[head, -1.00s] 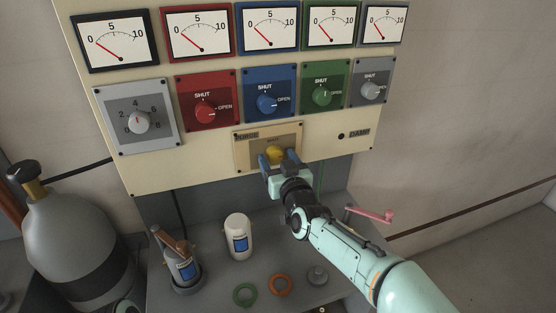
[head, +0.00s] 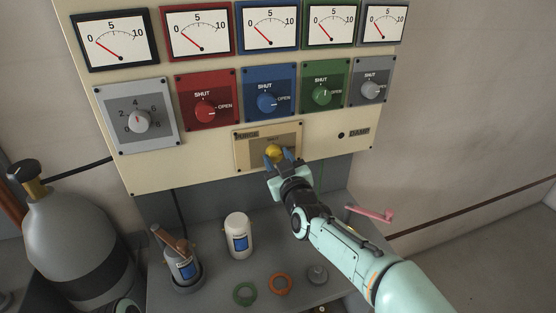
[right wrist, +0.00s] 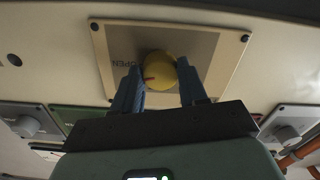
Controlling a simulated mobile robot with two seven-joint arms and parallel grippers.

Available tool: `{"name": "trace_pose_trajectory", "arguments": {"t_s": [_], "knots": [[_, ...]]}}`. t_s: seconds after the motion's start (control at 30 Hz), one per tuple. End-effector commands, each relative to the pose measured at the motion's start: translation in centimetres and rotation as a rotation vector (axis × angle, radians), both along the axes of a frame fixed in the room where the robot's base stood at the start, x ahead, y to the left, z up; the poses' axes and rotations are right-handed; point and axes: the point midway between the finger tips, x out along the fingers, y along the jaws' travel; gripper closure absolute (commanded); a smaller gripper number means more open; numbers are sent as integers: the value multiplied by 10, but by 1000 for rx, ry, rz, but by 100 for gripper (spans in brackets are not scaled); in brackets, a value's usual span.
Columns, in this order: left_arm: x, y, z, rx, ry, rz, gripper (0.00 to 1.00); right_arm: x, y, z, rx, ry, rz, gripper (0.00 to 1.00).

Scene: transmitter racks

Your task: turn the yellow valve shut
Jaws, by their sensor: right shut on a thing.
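The yellow valve (head: 274,151) is a round knob on a beige plate (head: 245,158) low on the panel. In the right wrist view the valve (right wrist: 168,72) shows a red mark on its left side, near the word OPEN. My right gripper (head: 279,161) reaches the valve from below. In the right wrist view its blue fingers (right wrist: 161,72) stand on either side of the knob and are shut on it. The fingers and hand hide the lower part of the valve in the head view.
Red (head: 205,112), blue (head: 267,103), green (head: 322,95) and grey knobs sit above, under several gauges. A pink crank (head: 370,214) is right of my arm.

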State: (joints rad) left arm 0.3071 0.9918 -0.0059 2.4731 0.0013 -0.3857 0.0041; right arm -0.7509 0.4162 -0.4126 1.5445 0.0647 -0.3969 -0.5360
Motion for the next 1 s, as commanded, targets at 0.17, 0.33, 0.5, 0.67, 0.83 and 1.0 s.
{"name": "trace_pose_trajectory", "arguments": {"t_s": [0.17,0.33,0.5,0.67,0.83,1.0], "knots": [[0,0,0,0,0,0,100,0,0,1,-159,-54,1,88],[-1,0,-2,0,1,0,100,0,0,1,-314,-104,1,88],[-2,0,-4,0,2,0,100,0,0,1,-468,-154,1,88],[-3,0,-8,0,3,0,100,0,0,0,-614,-201,1,88],[-5,0,-13,0,6,0,100,0,0,1,-766,-252,1,88],[-8,0,-21,0,9,0,100,0,0,1,-915,-301,0,88]]}}
